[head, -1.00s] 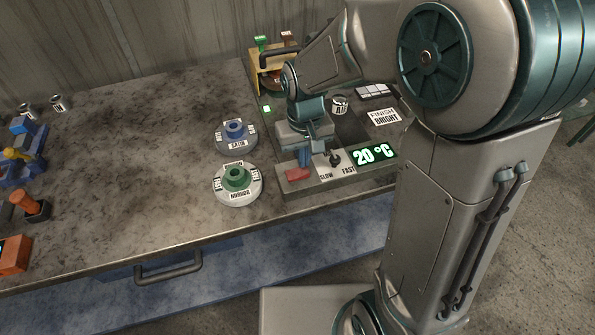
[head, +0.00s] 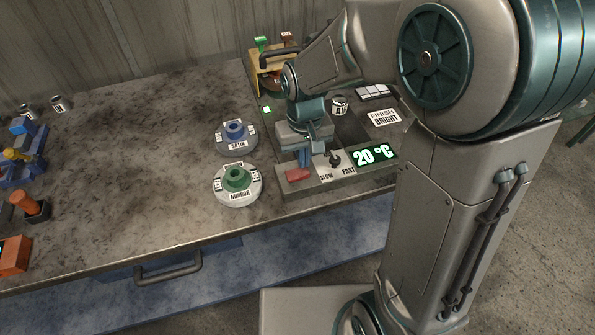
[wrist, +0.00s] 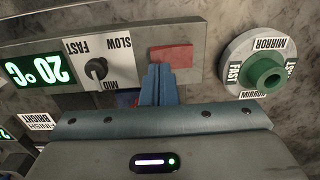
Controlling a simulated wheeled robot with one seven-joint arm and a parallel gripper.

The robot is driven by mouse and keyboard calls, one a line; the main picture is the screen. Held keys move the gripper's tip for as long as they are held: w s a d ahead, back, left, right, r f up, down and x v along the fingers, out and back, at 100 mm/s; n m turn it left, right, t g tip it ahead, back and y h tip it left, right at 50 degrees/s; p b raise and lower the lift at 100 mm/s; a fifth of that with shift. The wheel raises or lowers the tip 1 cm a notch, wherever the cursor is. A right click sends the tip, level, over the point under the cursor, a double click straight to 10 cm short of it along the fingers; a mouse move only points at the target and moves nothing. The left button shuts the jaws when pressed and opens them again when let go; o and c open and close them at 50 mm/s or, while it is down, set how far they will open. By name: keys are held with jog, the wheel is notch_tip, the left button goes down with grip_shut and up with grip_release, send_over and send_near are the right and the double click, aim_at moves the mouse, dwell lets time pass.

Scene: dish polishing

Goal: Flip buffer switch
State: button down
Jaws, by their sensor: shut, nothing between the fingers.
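The red switch (head: 298,175) sits on the front left part of the grey machine panel. It also shows in the wrist view (wrist: 172,55), as a red block on the panel. My gripper (head: 304,160) is shut and empty, with its blue fingers pointing down at the panel just behind the red switch. In the wrist view, the fingertips (wrist: 158,72) are right beside the switch's edge. I cannot tell whether they touch it. A black speed knob (head: 335,160) with SLOW, MID and FAST labels stands to the right of the switch.
A green 20 °C display (head: 374,154) is right of the knob. A white MIRROR disc with green hub (head: 237,184) and a SATIN disc with blue hub (head: 235,134) lie left of the panel. The middle-left of the bench (head: 130,165) is clear.

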aim_at(305, 170)
jog(key=shift+f+b, duration=0.9)
jog(key=shift+f, duration=0.2)
dwell(1.0)
jog(key=shift+r+p, duration=2.7)
jog(key=shift+r, duration=0.85)
jog(key=shift+d+r, duration=0.15)
jog(key=s+d+r+m+t, duration=0.3)
jog(key=s+d+r, duration=0.5)
jog(key=s+d, duration=0.3)
jog(key=shift+s+d+r, duration=0.2)
jog(key=shift+s+d, duration=0.15)
jog(key=shift+s, duration=0.55)
